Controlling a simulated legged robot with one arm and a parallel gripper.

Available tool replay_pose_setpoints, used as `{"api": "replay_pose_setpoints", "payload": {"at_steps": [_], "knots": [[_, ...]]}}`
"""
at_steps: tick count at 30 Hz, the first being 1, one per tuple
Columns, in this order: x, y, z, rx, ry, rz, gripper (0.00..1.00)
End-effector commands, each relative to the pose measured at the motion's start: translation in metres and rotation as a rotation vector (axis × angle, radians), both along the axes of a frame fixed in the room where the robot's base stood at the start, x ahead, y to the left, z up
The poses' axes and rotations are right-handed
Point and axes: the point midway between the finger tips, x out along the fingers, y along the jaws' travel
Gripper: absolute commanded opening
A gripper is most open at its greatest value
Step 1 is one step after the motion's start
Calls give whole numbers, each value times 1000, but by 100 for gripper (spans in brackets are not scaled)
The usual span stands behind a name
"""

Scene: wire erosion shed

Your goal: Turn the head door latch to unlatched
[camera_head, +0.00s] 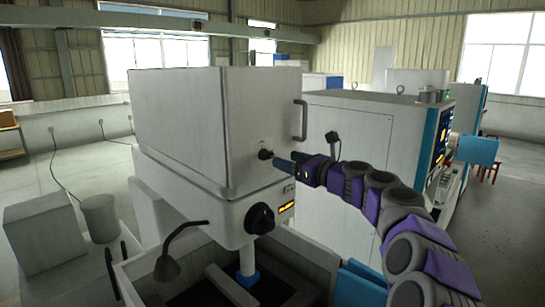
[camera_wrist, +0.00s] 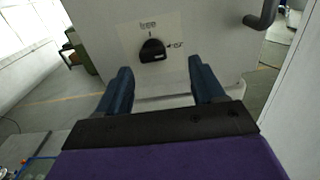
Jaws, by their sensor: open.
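The head door latch is a small black knob (camera_head: 265,154) on the side face of the large grey-white head box (camera_head: 180,120). In the wrist view the latch (camera_wrist: 152,51) sits on a pale label plate, with a word like "free" above it and another mark with an arrow at its right. Which mark the knob points to is hard to tell. My gripper (camera_head: 284,161) is open and faces the latch from the right. In the wrist view the two blue fingers of my gripper (camera_wrist: 161,72) stand apart, below and either side of the knob, with nothing between them.
A dark handle (camera_head: 301,120) sticks out right of the latch, and also shows in the wrist view (camera_wrist: 262,15). A larger black dial (camera_head: 260,218) is below. A bent lamp (camera_head: 168,265) stands at lower left. A grey machine cabinet (camera_head: 350,140) stands behind my arm.

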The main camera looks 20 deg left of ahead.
Motion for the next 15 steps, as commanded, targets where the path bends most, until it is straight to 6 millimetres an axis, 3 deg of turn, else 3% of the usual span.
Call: {"api": "replay_pose_setpoints", "payload": {"at_steps": [4, 9, 15], "knots": [[6, 36, -5, -14, -1, 4, 68], [12, 62, -9, -22, 0, 2, 68], [15, 63, -6, -14, -1, 3, 68]]}}
